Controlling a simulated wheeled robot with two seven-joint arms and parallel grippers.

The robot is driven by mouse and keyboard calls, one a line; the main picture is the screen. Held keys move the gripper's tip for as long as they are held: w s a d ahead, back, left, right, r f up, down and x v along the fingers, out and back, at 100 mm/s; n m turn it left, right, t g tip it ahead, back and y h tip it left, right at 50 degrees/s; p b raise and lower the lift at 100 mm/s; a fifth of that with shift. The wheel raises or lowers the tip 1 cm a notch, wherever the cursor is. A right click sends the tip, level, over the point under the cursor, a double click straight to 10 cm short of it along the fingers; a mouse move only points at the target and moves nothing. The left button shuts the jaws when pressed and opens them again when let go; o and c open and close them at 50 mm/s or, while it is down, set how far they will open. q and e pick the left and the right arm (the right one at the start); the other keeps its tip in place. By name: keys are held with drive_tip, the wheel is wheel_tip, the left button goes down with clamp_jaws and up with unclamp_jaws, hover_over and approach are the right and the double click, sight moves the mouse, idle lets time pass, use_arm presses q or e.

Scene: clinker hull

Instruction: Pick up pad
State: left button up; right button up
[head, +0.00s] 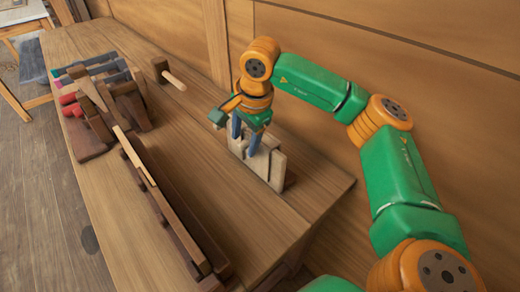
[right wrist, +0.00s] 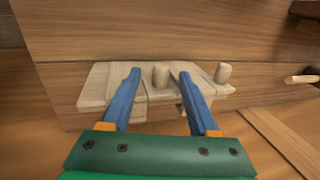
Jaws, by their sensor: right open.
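My right gripper (head: 244,135) is open, pointing down at the pale piece in the head view. I cannot tell whether the fingers touch it. My left gripper is not in view.
The wooden bench (head: 200,150) is clear between the pale piece and a long dark wooden assembly (head: 165,195). A mallet (head: 162,70) lies near the wall. Several dark wooden parts with coloured ends (head: 95,85) lie at the left.

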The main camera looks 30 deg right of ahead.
sight(243, 144)
drive_tip(key=x, duration=0.3)
drive_tip(key=shift+a, duration=0.1)
clamp_jaws()
